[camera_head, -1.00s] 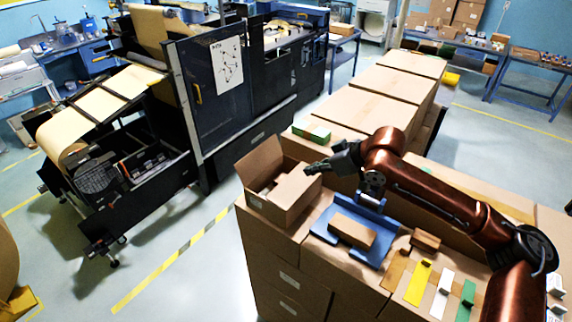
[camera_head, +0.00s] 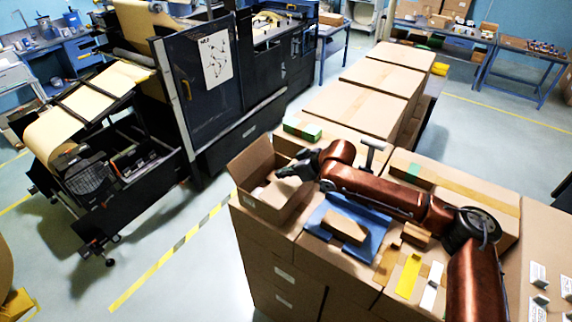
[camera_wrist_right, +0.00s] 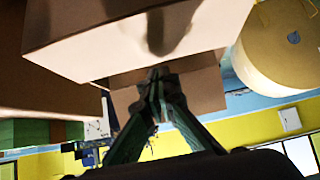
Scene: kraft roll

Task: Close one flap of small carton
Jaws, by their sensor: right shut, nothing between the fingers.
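The small brown carton (camera_head: 262,206) stands on the near left corner of the stacked boxes, its top at least partly open. A flap (camera_head: 250,160) stands up on its far left side. My right gripper (camera_head: 281,172) is over the carton's right part, shut and empty, and hides part of the top there. In the wrist view the shut fingertips (camera_wrist_right: 158,76) point at brown cardboard, with a pale cardboard face (camera_wrist_right: 120,45) and a shadow above them. I cannot tell whether they touch it. My left gripper is not in view.
A blue tray (camera_head: 318,222) with a brown block (camera_head: 346,228) lies right of the carton. A green-marked box (camera_head: 302,129) sits behind it. Yellow (camera_head: 409,276) and white (camera_head: 432,290) strips lie at the front right. Floor is open to the left.

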